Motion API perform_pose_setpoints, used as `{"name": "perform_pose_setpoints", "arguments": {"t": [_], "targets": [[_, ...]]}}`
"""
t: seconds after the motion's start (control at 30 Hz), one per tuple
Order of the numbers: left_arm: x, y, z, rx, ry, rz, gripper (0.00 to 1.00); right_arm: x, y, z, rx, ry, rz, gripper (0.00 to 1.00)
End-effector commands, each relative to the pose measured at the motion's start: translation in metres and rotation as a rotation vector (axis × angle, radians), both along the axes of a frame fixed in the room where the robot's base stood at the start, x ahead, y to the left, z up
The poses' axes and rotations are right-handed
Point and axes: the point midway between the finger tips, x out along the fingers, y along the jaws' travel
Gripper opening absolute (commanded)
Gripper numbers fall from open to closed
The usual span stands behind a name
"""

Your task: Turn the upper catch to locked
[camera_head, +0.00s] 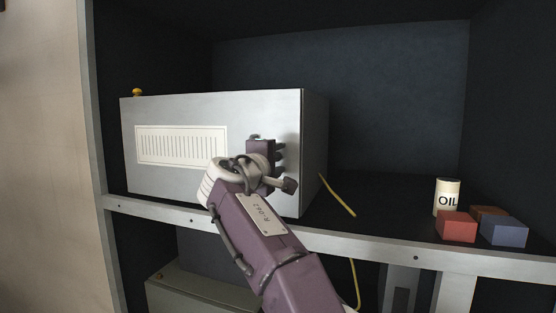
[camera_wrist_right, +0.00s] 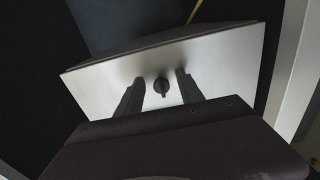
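The catch (camera_wrist_right: 161,86) is a small dark round knob with a raised grip on the silver front panel of a box (camera_head: 200,110). In the right wrist view it sits between the two fingers of my right gripper (camera_wrist_right: 159,90), which are apart on either side of it with gaps showing. In the head view my right gripper (camera_head: 276,165) is in front of the right part of the panel and hides the catch. I cannot read any lock marking beside it. My left gripper is not in view.
The box stands on a rack shelf (camera_head: 330,240) with a pale front rail. An oil can (camera_head: 447,197), a red block (camera_head: 457,227), a blue block (camera_head: 505,232) and a brown block (camera_head: 488,212) stand at the right. A yellow cable (camera_head: 338,196) hangs beside the box.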

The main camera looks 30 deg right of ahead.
Motion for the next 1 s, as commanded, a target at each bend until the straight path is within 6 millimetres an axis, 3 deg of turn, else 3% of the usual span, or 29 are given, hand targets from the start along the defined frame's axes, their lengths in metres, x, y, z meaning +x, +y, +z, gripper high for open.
{"name": "perform_pose_setpoints", "arguments": {"t": [0.27,0.5,0.67,1.0], "targets": [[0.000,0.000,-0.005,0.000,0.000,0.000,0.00,-0.005,0.006,-0.002,-0.001,-0.001,0.001,0.44],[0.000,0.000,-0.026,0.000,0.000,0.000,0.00,-0.038,0.047,-0.004,0.000,-0.001,0.006,0.44],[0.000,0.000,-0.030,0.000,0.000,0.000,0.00,-0.054,0.065,-0.002,0.000,0.000,0.003,0.44],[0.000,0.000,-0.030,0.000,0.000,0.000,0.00,-0.058,0.069,0.000,0.000,0.000,-0.001,0.44]]}}
